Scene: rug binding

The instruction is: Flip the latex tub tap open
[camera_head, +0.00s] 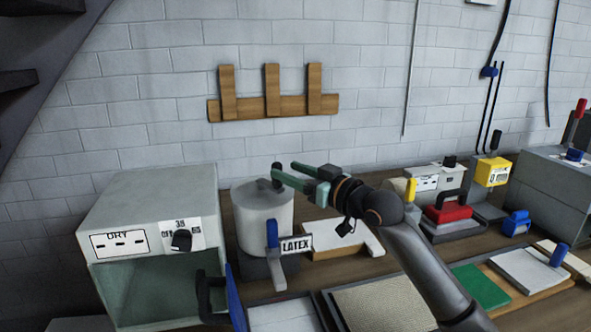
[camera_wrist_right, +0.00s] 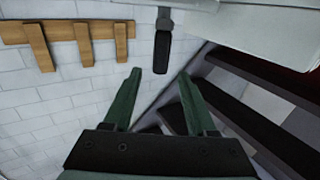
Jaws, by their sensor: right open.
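The latex tub (camera_head: 262,222) is a pale grey cylinder with a dark knob on its lid, standing right of the drying box. Its tap has an upright blue lever (camera_head: 272,234) above a grey spout (camera_head: 277,270), beside a LATEX label (camera_head: 296,245). My right gripper (camera_head: 274,178) reaches in from the right over the tub's lid. Its green fingers are apart, pointing left, above and clear of the blue lever. In the right wrist view the open fingers (camera_wrist_right: 161,78) hold nothing. A dark-ended grey part lies beyond them there; I cannot tell what it is. My left gripper is not in view.
The drying box (camera_head: 150,190) stands open at left, with a black handle (camera_head: 207,295) at its front. A white block (camera_head: 345,243) lies right of the tub. A red-handled tool (camera_head: 447,212) and yellow box (camera_head: 492,171) stand farther right. A wooden peg rack (camera_head: 272,105) hangs above.

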